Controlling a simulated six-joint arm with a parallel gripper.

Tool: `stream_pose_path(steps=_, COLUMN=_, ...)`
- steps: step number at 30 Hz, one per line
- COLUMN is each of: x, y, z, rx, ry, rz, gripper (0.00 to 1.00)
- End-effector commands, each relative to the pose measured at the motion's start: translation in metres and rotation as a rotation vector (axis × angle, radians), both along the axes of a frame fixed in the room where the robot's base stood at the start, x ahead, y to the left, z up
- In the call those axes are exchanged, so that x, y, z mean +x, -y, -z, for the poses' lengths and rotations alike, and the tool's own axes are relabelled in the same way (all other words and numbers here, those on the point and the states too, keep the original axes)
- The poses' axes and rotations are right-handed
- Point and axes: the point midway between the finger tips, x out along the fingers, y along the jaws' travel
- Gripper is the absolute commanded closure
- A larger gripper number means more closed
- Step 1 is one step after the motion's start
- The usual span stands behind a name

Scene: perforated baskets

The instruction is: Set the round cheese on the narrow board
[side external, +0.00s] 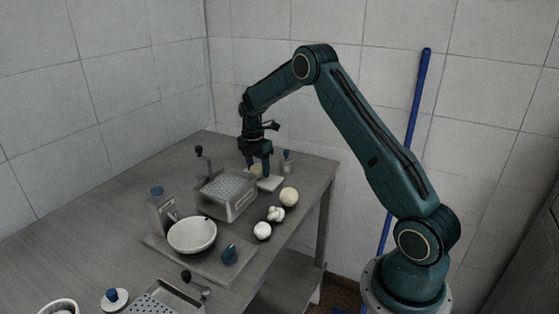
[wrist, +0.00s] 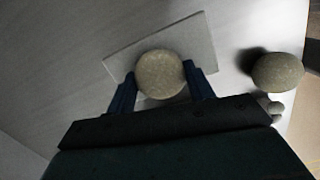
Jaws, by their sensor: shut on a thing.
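The round cheese (wrist: 160,74) is a pale beige disc between my two fingers in the wrist view. A small piece of the cheese (side external: 256,169) shows between the fingers in the side view. My gripper (wrist: 159,76) is shut on it and points down. The narrow board (wrist: 195,38) is a flat light-grey rectangle under the cheese in the wrist view. In the side view the board (side external: 271,184) lies near the table's far right edge, partly hidden by my gripper (side external: 257,171). I cannot tell whether the cheese touches the board.
A beige ball (side external: 289,197) sits close by, and also shows in the wrist view (wrist: 278,72). Near it are a small white cluster (side external: 276,214) and a white ball (side external: 262,231).

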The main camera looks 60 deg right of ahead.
Motion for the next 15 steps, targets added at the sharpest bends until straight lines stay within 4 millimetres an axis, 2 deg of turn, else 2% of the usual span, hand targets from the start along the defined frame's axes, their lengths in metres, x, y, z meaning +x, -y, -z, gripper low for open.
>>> stream_pose_path(steps=15, x=0.0, y=0.0, z=0.0043, rx=0.0, ry=0.0, rz=0.0, gripper=0.71)
